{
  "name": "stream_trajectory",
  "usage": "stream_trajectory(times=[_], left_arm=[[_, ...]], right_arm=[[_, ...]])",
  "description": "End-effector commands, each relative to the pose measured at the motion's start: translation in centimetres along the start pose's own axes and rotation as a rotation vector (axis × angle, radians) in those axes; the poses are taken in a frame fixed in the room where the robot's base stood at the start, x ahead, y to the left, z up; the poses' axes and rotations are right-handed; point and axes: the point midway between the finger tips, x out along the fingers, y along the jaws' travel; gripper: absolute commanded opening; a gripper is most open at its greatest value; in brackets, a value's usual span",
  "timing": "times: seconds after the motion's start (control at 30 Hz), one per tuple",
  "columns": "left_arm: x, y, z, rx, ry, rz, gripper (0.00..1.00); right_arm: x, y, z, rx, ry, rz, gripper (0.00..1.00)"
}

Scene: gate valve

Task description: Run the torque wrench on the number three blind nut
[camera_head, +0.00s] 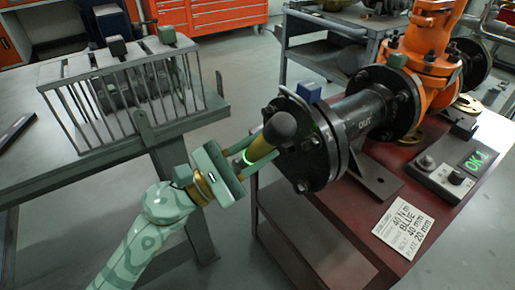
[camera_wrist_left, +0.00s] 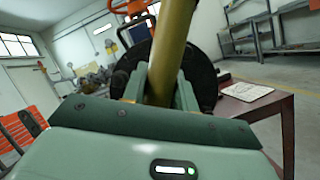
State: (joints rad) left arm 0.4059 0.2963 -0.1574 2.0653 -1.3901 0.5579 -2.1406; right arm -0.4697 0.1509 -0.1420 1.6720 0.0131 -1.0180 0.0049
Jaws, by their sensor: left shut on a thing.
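My left gripper (camera_head: 238,168) is shut on the torque wrench (camera_head: 260,150), a yellow-olive tool with a dark rounded end and a glowing green ring. The wrench tilts up and right, its dark end in front of the left side of the black blind flange (camera_head: 318,165). I cannot tell whether it touches a nut there. In the left wrist view the yellow shaft (camera_wrist_left: 173,45) rises between the fingers and hides the middle of the flange (camera_wrist_left: 204,75). Several nuts show around the flange rim; I cannot read their numbers. My right gripper is not in view.
A slatted rack (camera_head: 130,95) stands left.

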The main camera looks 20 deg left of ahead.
Motion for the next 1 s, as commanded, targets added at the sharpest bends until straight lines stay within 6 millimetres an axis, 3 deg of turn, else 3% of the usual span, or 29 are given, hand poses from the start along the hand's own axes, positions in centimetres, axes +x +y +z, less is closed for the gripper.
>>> stream_trajectory(times=[1.0], left_arm=[[2.8,-0.1,-1.0,0.001,-0.004,0.002,0.00]], right_arm=[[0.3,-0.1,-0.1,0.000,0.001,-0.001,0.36]])
